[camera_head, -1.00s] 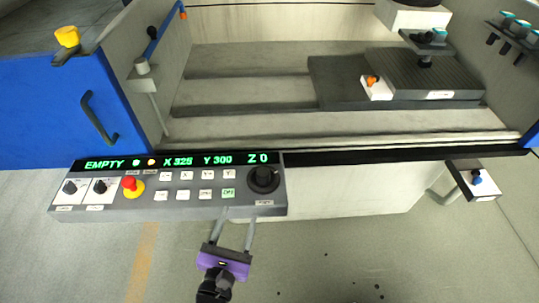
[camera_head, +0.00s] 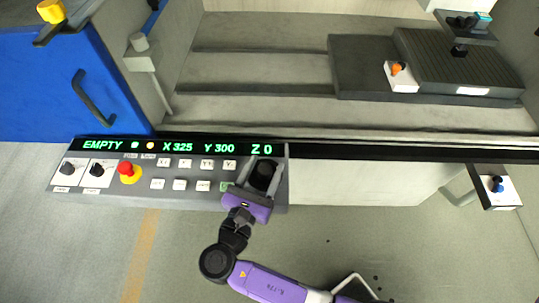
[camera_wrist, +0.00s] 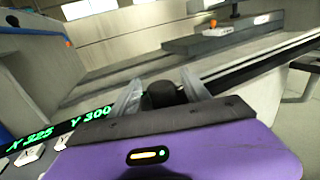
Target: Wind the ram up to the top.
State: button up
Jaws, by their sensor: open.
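A grey control panel (camera_head: 130,200) carries a green display (camera_head: 180,147) that reads EMPTY, X 325, Y 300, Z 0. A black round knob (camera_head: 263,174) sits at the panel's right end. My purple gripper (camera_head: 257,172) is open, with one finger on either side of the knob. In the wrist view the dark knob (camera_wrist: 160,95) shows between the two grey fingertips. I cannot tell whether the fingers touch it. The ram itself is not clearly identifiable in these views.
Left of the knob are several white buttons (camera_head: 182,163), a red stop button (camera_head: 129,169) on yellow, and two black switches. Behind lies the machine bed with a dark block (camera_head: 460,65) and an orange-knobbed switch (camera_head: 398,69). A blue-knobbed switch (camera_head: 496,184) stands at the right.

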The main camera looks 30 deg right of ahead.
jog(key=shift+x, duration=1.55)
jog(key=shift+c, duration=0.2)
jog(key=shift+a, duration=0.1)
grip_shut()
jog(key=shift+t+p, duration=0.3)
jog(key=shift+p, duration=0.1)
